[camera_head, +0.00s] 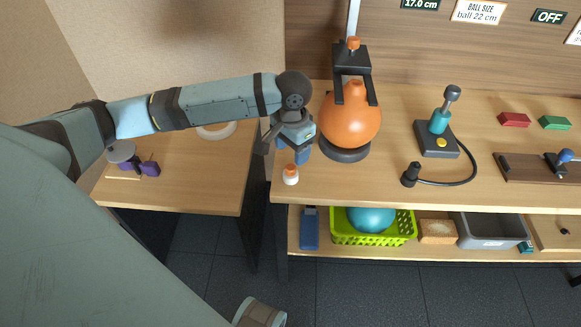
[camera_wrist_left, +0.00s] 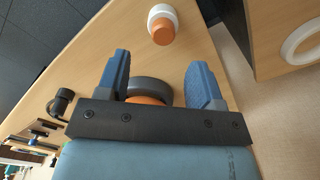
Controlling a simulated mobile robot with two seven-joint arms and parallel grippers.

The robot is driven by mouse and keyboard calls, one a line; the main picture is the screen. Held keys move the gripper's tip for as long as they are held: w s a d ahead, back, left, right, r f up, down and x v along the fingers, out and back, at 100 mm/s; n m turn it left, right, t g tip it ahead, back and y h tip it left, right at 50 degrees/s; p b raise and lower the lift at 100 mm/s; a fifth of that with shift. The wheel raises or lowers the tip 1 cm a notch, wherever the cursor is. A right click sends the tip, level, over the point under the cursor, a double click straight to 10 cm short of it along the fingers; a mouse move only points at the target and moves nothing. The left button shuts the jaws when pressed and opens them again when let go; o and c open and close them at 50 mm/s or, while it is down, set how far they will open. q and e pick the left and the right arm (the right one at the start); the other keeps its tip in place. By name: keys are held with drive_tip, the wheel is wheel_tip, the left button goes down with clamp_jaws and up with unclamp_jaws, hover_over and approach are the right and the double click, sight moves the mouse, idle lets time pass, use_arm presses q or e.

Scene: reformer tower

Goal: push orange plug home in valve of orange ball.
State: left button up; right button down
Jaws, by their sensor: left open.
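The orange ball (camera_head: 350,122) sits on a black ring base (camera_head: 344,151) on the bench, under a black two-pronged fork (camera_head: 352,62). Its valve neck (camera_head: 355,84) points up between the prongs; I cannot see a plug in it clearly. A small white piece with an orange top (camera_head: 290,174), perhaps the plug in a holder, stands near the bench's front left edge. It also shows in the left wrist view (camera_wrist_left: 162,27). My left gripper (camera_head: 292,153) is open and empty, left of the ball and behind the white piece. My right gripper is out of view.
A pump (camera_head: 438,136) with a black hose stands right of the ball. Red (camera_head: 514,120) and green (camera_head: 555,123) blocks lie farther right. A green basket (camera_head: 372,238) with a teal ball is on the shelf below. A side table (camera_head: 215,180) is at left, across a gap.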

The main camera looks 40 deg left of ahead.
sight(290, 167)
use_arm(q)
drive_tip(key=f+b, duration=0.1)
drive_tip(key=f, duration=0.5)
drive_tip(key=shift+a+f+b, duration=0.2)
drive_tip(key=shift+f+b, duration=0.15)
drive_tip(key=shift+b, duration=0.05)
drive_tip(key=c, duration=1)
